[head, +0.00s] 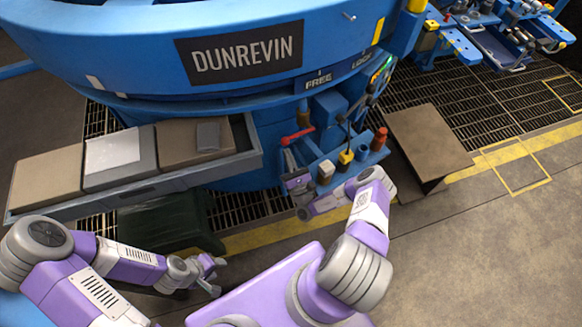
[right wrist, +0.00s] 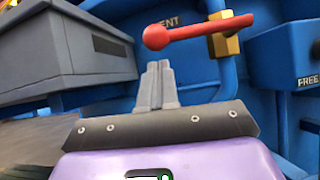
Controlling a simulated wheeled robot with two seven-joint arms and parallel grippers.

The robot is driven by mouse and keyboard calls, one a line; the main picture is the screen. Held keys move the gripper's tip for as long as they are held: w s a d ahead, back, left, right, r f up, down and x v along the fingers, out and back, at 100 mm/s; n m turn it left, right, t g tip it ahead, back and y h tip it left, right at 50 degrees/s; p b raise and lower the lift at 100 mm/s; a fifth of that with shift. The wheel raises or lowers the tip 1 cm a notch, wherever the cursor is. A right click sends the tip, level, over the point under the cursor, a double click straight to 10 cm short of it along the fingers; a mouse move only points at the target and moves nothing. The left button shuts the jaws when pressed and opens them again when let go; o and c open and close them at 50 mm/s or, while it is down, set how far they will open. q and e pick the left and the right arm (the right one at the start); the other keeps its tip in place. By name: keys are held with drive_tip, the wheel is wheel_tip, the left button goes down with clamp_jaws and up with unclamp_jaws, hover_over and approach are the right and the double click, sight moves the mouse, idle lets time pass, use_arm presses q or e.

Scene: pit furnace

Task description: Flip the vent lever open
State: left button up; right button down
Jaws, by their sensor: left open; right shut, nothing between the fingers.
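The red vent lever (right wrist: 200,29) lies nearly level in the right wrist view. Its round knob is at the left end and its other end meets a brass block (right wrist: 225,38) on the blue wall. A label behind it is partly covered and reads "ENT". The red lever also shows in the head view (head: 297,136). My right gripper (right wrist: 158,66) is shut and empty, with its fingertips just below the knob in the picture; I cannot tell if they touch it. In the head view my right gripper (head: 289,160) is below the lever. My left gripper (head: 217,276) is open and empty, low at the left.
A grey tray (head: 190,176) with boxes juts out left of the lever; it also shows in the right wrist view (right wrist: 75,86). A blue shelf (head: 345,163) with several knobs and tools stands right of my right gripper. A brown sloped panel (head: 428,140) is further right, beside open floor.

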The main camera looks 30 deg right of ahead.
use_arm(q)
drive_tip(key=shift+f, duration=0.1)
use_arm(e)
drive_tip(key=shift+w+r, duration=0.1)
drive_tip(key=shift+r, duration=0.55)
